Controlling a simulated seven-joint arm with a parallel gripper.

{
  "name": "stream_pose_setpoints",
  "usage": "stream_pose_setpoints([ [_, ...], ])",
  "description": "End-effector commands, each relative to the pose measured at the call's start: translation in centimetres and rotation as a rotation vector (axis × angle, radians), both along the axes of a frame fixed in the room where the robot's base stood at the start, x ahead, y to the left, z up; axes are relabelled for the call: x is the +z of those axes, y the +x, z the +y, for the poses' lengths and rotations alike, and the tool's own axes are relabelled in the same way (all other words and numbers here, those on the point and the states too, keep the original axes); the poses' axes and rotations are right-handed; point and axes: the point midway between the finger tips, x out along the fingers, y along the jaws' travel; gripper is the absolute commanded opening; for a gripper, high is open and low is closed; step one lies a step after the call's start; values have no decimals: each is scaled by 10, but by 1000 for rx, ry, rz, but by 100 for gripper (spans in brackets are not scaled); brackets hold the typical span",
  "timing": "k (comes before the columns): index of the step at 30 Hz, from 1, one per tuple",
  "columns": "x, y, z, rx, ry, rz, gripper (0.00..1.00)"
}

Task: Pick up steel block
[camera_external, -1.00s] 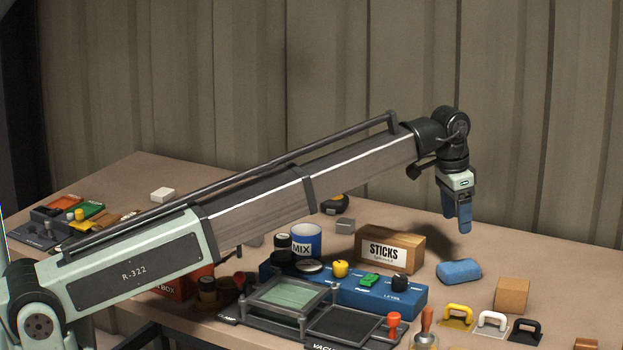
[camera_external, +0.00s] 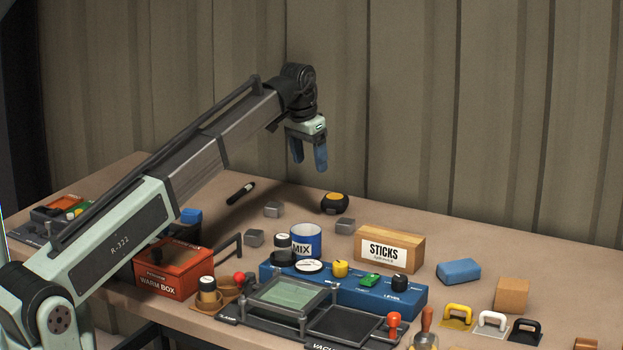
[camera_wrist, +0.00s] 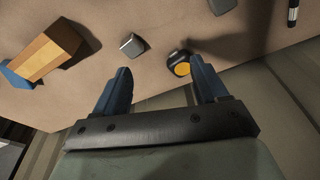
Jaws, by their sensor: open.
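Three small grey steel blocks stand on the table: one at the back (camera_external: 272,209), one nearer the front left (camera_external: 254,238), and one to the right (camera_external: 345,226) beside the STICKS box. My gripper (camera_external: 308,167) is open and empty, high above the back of the table. In the wrist view, my gripper (camera_wrist: 160,68) shows its two blue fingers apart. One grey block (camera_wrist: 132,45) lies beyond the left finger there, and another grey block (camera_wrist: 221,6) is cut by the top edge.
A black and yellow tape measure (camera_external: 335,203) sits behind the right block. A black marker (camera_external: 240,193) lies at the back left. The STICKS box (camera_external: 390,248), blue MIX can (camera_external: 307,240) and orange warm box (camera_external: 174,270) stand nearby. A corrugated wall (camera_external: 420,100) rises behind the table.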

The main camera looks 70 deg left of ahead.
Motion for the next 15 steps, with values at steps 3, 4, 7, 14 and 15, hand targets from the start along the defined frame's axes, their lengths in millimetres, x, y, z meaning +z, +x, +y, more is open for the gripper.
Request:
stream_pose_setpoints([
  [3, -1, -47, 13, 63, -5, 6, 72],
  [4, -1, -57, 14, 79, -8, 9, 72],
  [7, -4, -96, 13, 142, -22, 23, 72],
  [14, -15, -146, -27, 294, -83, 84, 72],
  [15, -16, -150, -30, 328, -95, 98, 72],
])
